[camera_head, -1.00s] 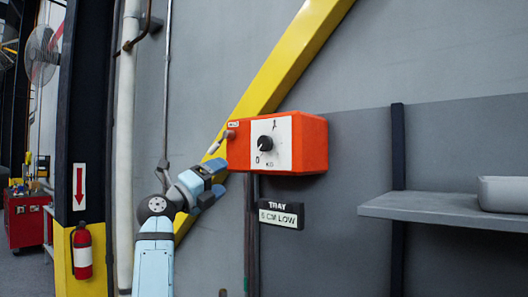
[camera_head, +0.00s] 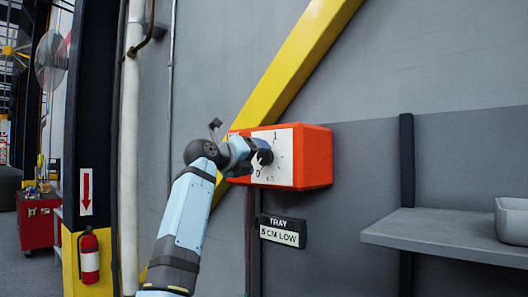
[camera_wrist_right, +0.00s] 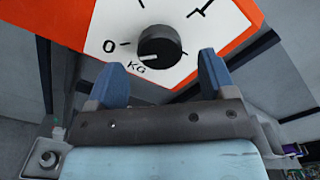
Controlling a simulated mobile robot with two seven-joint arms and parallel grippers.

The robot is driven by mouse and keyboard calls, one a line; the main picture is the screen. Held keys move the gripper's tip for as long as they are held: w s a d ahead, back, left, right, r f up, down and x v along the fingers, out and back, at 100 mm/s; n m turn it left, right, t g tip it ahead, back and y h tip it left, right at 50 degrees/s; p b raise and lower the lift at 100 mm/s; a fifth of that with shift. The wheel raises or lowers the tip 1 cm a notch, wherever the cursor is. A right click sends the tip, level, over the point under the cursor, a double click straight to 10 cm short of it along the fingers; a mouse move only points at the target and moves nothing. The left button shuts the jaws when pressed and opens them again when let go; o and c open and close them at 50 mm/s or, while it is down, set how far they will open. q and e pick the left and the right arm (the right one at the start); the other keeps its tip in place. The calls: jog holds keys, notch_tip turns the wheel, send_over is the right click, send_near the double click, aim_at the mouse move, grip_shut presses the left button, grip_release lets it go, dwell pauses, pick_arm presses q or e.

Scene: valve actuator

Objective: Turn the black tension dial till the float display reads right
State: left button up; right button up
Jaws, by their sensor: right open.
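The black tension dial (camera_head: 267,157) sits on the white face of an orange box (camera_head: 317,158) on the wall. It is partly hidden by my gripper in the head view. The right wrist view shows the dial (camera_wrist_right: 160,46) whole, its white mark pointing left, toward the 0. My right gripper (camera_head: 258,150) is at the box face. In the wrist view its blue fingers (camera_wrist_right: 160,68) are apart, with the dial just beyond their tips and nothing gripped. The display (camera_head: 282,231) below the box reads "TRAY 5 CM LOW". My left gripper is not in view.
A grey shelf (camera_head: 440,231) with a pale bin (camera_head: 512,219) is on the wall at the right. A yellow diagonal beam (camera_head: 300,65) runs behind the box. A white pipe (camera_head: 130,150) and a fire extinguisher (camera_head: 89,256) are at the left.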

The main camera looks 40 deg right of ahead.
aim_at(263, 158)
jog(key=d, duration=0.2)
jog(key=shift+w+d+r+p, duration=0.1)
jog(key=shift+d+p, duration=0.2)
jog(key=shift+p, duration=0.05)
jog(key=shift+d, duration=0.6)
jog(key=shift+c, duration=0.9)
jog(key=c, duration=0.8)
jog(key=shift+o, duration=0.2)
